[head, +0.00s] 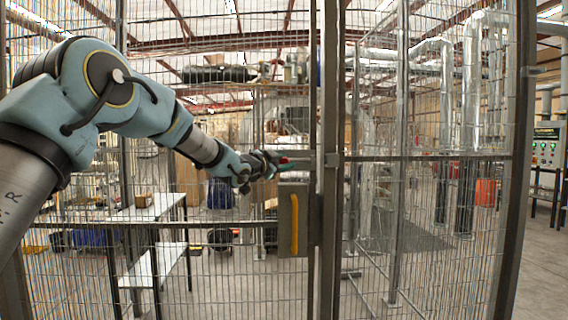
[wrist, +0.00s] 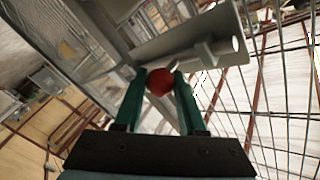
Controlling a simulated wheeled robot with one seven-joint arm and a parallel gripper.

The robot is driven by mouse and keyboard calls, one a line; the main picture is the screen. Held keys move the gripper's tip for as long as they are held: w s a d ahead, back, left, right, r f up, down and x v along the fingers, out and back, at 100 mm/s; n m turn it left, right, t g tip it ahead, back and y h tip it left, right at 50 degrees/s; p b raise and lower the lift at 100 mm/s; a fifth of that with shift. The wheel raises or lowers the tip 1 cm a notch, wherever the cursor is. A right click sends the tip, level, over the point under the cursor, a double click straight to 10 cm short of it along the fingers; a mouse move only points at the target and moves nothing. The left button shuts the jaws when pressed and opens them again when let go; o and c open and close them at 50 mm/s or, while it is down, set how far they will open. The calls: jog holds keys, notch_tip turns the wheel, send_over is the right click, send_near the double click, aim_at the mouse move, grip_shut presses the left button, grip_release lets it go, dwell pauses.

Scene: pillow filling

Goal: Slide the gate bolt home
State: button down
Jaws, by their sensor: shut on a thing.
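The gate bolt (wrist: 205,50) is a grey metal rod on a flat grey plate (wrist: 228,22), seen from close by in the wrist view. Its red round knob (wrist: 160,83) sits between the green fingers of my gripper (wrist: 161,76), which is shut on it. In the head view my gripper (head: 283,167) reaches from the left to the bolt hardware (head: 303,163) beside the gate post (head: 329,100). A little red shows there at the fingertips. The fingers hide part of the knob, and how far the rod reaches into its keeper cannot be told.
A grey lock box with a yellow handle (head: 294,224) hangs just below my gripper. Wire mesh fence panels (head: 440,250) fill both sides of the post. Behind the mesh stand benches (head: 155,265), pipes and machinery. A control cabinet (head: 547,150) is at far right.

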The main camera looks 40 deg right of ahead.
aim_at(312, 160)
jog(key=shift+f, duration=0.1)
jog(key=s+d+b, duration=0.1)
jog(key=s+d, duration=0.1)
jog(key=s+d+b, duration=0.1)
jog(key=d+b, duration=0.1)
jog(key=shift+s+d+f, duration=0.2)
jog(key=shift+s+d, duration=0.15)
jog(key=shift+s, duration=0.05)
jog(key=shift+s+d+r, duration=0.1)
jog(key=shift+r, duration=0.1)
jog(key=shift+c, duration=2.4)
grip_release()
jog(key=shift+d, duration=0.1)
jog(key=b+v, duration=0.4)
jog(key=v, duration=0.7)
